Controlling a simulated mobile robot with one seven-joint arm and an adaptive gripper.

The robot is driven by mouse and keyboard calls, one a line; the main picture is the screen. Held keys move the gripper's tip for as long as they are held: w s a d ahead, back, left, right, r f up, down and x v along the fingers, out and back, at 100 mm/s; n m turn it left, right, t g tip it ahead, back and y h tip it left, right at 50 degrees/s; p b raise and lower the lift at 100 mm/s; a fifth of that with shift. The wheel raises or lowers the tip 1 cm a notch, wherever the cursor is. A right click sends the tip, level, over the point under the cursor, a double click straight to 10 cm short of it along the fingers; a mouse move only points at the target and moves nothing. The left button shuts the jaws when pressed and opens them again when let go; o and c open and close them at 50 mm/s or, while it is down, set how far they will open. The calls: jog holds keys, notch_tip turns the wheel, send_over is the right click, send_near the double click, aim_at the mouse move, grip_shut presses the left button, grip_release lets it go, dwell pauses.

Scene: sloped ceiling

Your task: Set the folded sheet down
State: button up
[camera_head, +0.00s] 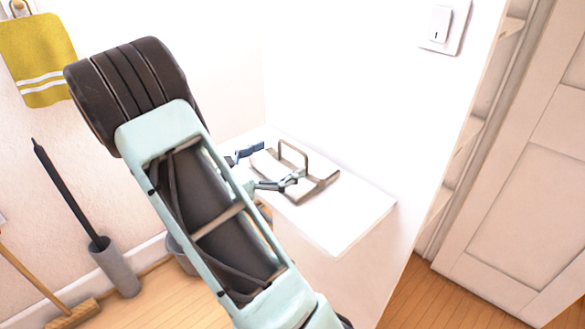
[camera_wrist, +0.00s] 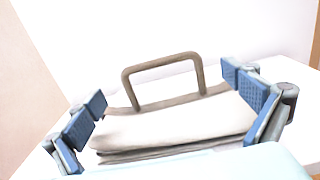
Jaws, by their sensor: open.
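The folded sheet (camera_wrist: 178,128) is a pale, layered piece with a grey-brown far edge and a stiff brown loop standing up from that edge. It lies on a white ledge (camera_head: 347,222), where it also shows in the head view (camera_head: 318,188). My gripper (camera_wrist: 168,112) is open, with one blue-padded finger at each side of the sheet. Gaps show between the pads and the sheet. In the head view my gripper (camera_head: 268,170) is over the left part of the ledge. My arm hides part of the ledge, and the sheet's near edge is partly hidden in the wrist view.
White walls stand close behind and to the right of the ledge. A light switch (camera_head: 440,25) is on the right wall. A yellow towel (camera_head: 40,58) hangs at the left. A brush holder (camera_head: 115,268) and a broom (camera_head: 72,314) are on the floor at left.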

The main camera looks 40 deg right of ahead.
aim_at(293, 149)
jog(key=d, duration=0.4)
jog(key=shift+w+f, duration=0.1)
jog(key=shift+f, duration=0.05)
jog(key=c, duration=1.5)
